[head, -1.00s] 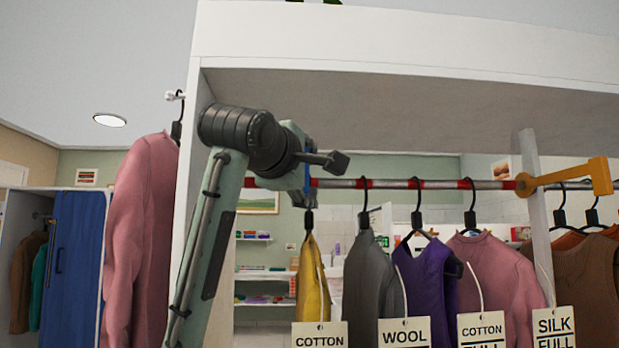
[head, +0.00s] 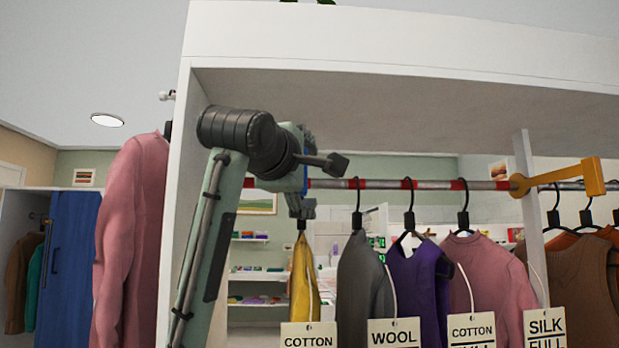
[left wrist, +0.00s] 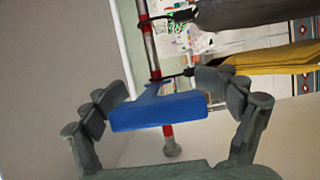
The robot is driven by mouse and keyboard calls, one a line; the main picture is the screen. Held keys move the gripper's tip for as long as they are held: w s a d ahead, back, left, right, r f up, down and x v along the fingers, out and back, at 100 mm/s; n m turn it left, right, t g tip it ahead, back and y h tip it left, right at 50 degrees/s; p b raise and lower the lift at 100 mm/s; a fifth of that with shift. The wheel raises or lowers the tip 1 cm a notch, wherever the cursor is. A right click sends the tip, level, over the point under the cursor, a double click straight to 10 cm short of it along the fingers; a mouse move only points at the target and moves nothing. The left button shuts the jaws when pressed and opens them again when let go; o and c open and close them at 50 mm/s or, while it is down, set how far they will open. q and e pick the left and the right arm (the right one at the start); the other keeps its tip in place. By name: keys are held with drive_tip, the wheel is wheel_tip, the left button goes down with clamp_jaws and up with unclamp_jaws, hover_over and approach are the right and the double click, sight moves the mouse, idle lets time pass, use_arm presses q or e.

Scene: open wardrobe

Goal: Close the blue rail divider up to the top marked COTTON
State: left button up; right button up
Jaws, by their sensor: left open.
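The blue rail divider (left wrist: 160,110) sits on the red-and-silver rail in the left wrist view, between the spread fingers of my left gripper (left wrist: 170,95). The fingers stand apart from its two sides. In the head view only a sliver of the divider (head: 306,172) shows behind my left gripper (head: 300,205). A yellow top (head: 305,285) with a COTTON tag (head: 308,338) hangs just below the gripper. Its hanger hook is partly hidden. A pink top (head: 482,275) further right also has a COTTON tag (head: 472,328). My right gripper is not seen.
A grey top (head: 364,285) and a purple top (head: 418,280) tagged WOOL hang between the yellow and pink ones. An orange arm (head: 560,178) sits on the rail by a white upright (head: 528,190). The wardrobe's left side panel (head: 185,120) is close to my arm.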

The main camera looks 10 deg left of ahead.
use_arm(q)
drive_tip(key=s+a, duration=0.1)
drive_tip(key=s, duration=1.1)
drive_tip(key=shift+a, duration=0.2)
